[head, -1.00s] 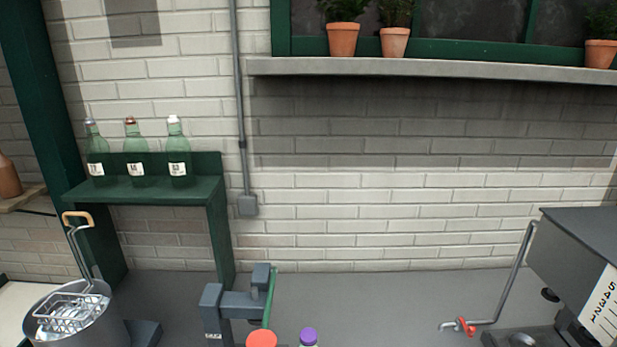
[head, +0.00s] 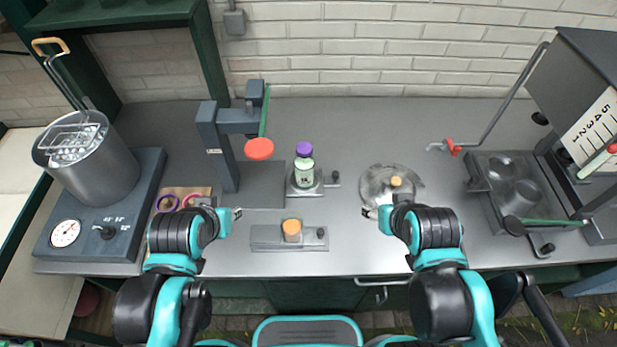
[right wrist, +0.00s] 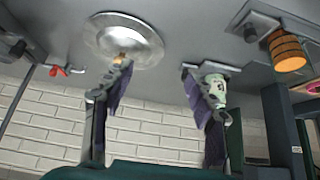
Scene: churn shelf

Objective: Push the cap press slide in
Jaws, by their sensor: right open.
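The cap press (head: 222,150) is a dark grey post with an overhead arm, a green lever and a red disc (head: 259,149), over a flat grey base. Right of this base is a small grey slide (head: 318,186) with a dark knob (head: 335,179) on its right. A pale green bottle (head: 304,171) with a purple cap stands upright on it, outside the press. My right gripper (head: 369,213) is open and empty, right of the slide and apart from it; its spread fingers show in the right wrist view (right wrist: 165,88). My left gripper (head: 237,213) is in front of the press base; its jaws are too small to judge.
A round metal plate (head: 405,178) lies beside my right gripper. A pot (head: 88,170) stands left; a machine with a scale (head: 590,130) stands right. The counter behind the slide is clear.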

